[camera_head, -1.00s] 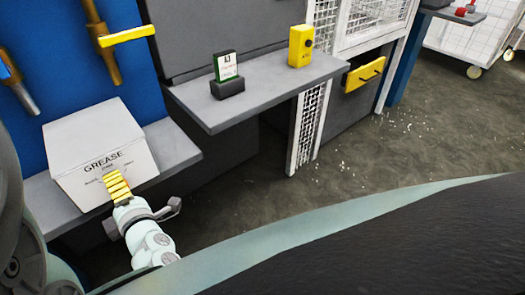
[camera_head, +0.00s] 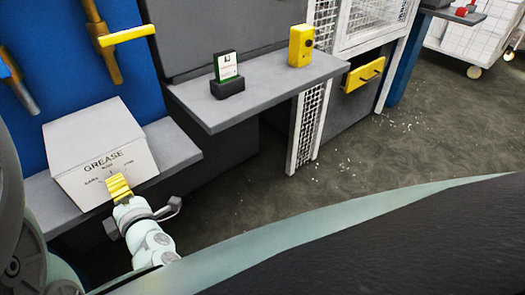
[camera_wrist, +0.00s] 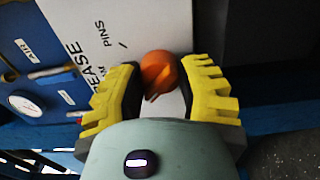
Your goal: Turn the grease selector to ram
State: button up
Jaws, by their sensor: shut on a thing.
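The white grease box (camera_head: 85,140) sits on the grey shelf at the left, with GREASE printed on its front and smaller position labels below. In the wrist view its white face (camera_wrist: 105,28) shows the word PINS and part of another label. The orange round selector knob (camera_wrist: 158,72) is on that face, between the two yellow fingers. My gripper (camera_wrist: 160,85) is shut on the knob. In the head view my gripper (camera_head: 117,186) is at the lower front of the box and hides the knob. I cannot tell which label the knob points to.
A grey shelf (camera_head: 270,85) to the right bears a small card in a dark stand (camera_head: 227,75) and a yellow box (camera_head: 301,46). A gauge (camera_wrist: 25,104) shows in the wrist view.

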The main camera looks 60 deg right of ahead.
jog(key=shift+f+b, duration=0.2)
jog(key=shift+b, duration=0.45)
grip_shut()
jog(key=shift+a+m+b, duration=0.1)
jog(key=shift+m+b, duration=0.9)
jog(key=shift+m, duration=0.1)
jog(key=m, duration=0.4)
jog(key=shift+r+p, duration=0.2)
jog(key=shift+p, duration=0.15)
jog(key=shift+m+p, duration=0.35)
jog(key=shift+m, duration=0.95)
jog(key=shift+f, duration=0.1)
jog(key=o, duration=1.2)
grip_release()
